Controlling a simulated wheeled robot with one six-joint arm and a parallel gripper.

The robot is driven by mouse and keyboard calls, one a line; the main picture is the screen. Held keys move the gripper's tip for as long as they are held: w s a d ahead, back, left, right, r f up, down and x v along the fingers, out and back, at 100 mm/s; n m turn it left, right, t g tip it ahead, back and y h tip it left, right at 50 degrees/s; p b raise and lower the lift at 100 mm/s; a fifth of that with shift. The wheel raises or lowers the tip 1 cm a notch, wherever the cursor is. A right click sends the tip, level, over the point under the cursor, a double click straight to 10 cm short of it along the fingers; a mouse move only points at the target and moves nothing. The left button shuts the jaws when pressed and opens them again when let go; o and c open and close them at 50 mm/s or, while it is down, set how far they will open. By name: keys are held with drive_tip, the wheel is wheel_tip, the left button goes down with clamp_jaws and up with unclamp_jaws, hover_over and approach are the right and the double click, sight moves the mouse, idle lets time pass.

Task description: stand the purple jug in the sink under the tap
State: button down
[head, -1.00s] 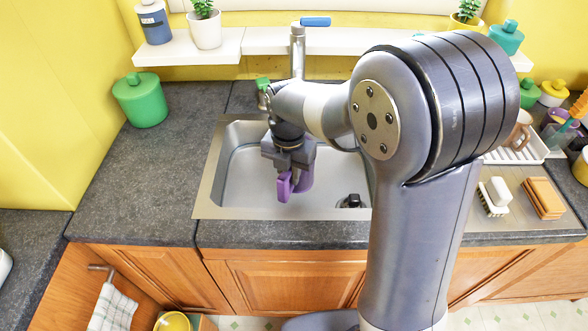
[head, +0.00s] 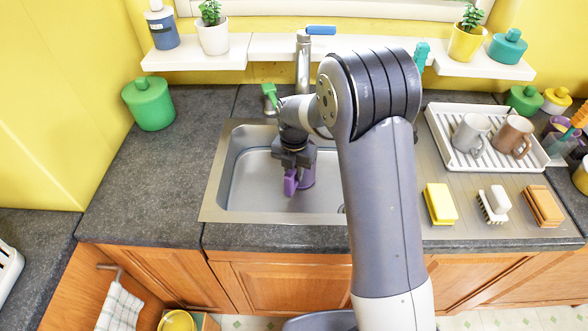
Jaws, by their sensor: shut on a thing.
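The purple jug (head: 306,177) is in the head view, over the left-middle part of the steel sink (head: 245,185). My gripper (head: 293,166) points down and is shut on the jug, near its handle. The gripper covers much of the jug's top. I cannot tell whether the jug's base touches the sink floor. The tap (head: 303,60), with a blue lever, rises behind the sink, above my gripper in the picture. Its lower part and spout are hidden or hard to make out behind my arm.
A white rack (head: 442,125) with two mugs stands right of the sink. A yellow sponge (head: 440,204), a brush (head: 493,204) and a brown block (head: 541,205) lie in front of it. A green canister (head: 149,103) stands at the left. A shelf (head: 270,47) runs behind.

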drive_tip(key=shift+f, duration=0.15)
drive_tip(key=shift+f, duration=0.25)
drive_tip(key=c, duration=1.3)
unclamp_jaws()
drive_tip(key=shift+r, duration=0.1)
wheel_tip(320, 180, up, 12)
drive_tip(key=shift+r+b, duration=0.15)
drive_tip(key=shift+b, duration=0.3)
